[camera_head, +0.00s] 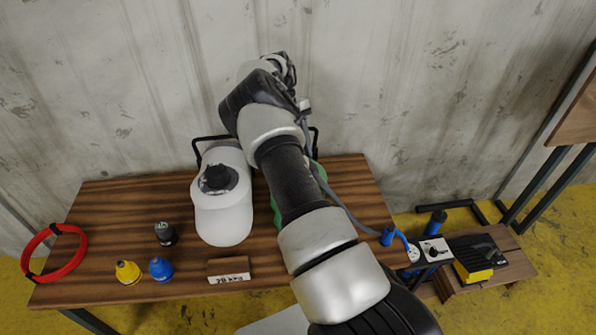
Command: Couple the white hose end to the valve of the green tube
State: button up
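My arm reaches up from the lower right across the table, and my gripper (284,66) is at its far end near the wall. Its fingers are too small and covered to tell whether they are open or shut. A green tube (321,173) shows only in part behind my arm, and its valve is hidden. A grey hose (341,208) runs along the right side of my arm, from near its far end down to a blue fitting (387,237) at the table's right edge. I cannot make out the white hose end.
A white tube (222,223) with a black cap lies left of my arm on the wooden table (120,215). Black, yellow (128,272) and blue (161,268) caps, a small labelled block (229,270) and a red coil (55,250) lie around it. A low bench (512,258) with equipment stands right.

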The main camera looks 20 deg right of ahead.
jog(key=v, duration=0.7)
jog(key=shift+r, duration=0.2)
jog(key=shift+w+r, duration=0.1)
jog(key=shift+w, duration=0.05)
dwell(0.4)
